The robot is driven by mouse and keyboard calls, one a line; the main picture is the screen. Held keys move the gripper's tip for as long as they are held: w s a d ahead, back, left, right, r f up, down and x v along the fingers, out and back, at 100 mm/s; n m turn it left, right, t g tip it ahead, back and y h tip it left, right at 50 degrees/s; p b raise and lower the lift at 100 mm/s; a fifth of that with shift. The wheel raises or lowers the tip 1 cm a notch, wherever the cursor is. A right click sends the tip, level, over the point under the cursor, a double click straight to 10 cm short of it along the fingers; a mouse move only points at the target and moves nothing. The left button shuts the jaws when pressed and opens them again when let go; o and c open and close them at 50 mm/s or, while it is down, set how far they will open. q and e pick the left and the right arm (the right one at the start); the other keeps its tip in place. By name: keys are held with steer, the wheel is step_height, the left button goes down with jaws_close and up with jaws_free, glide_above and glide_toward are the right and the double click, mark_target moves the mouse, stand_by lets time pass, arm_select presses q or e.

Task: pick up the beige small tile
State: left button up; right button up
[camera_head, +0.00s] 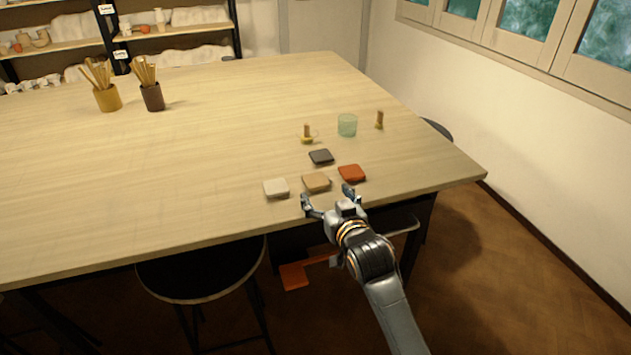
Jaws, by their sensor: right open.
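The beige small tile (316,182) lies flat near the front edge of the wooden table, between a cream tile (276,188) on its left and a red-orange tile (352,173) on its right. A dark grey tile (321,157) lies just behind it. My right gripper (327,196) is at the table's front edge, just on the near side of the beige tile. Its two fingers are spread with nothing between them, pointing towards the tile. Whether the fingertips touch the table cannot be told. My left gripper is not in view.
Behind the tiles are a green glass (347,125), a small yellowish piece with an upright brown part (307,135), and another small upright piece (379,120). Two tool-filled cups (107,97) (153,97) stand far left. A stool (200,273) is below the front edge.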

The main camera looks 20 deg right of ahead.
mark_target(317, 182)
steer(key=shift+w+a+f+p, duration=0.1)
steer(key=shift+w+f, duration=0.1)
steer(key=shift+w, duration=0.9)
steer(key=shift+w+d+f+p, duration=0.1)
steer(key=shift+w+f, duration=0.15)
steer(key=shift+w, duration=0.85)
steer(key=shift+w+a+f+p, duration=0.1)
steer(key=shift+w+f, duration=0.1)
steer(key=shift+w, duration=0.9)
steer(key=c, duration=1.3)
steer(key=shift+r, duration=0.1)
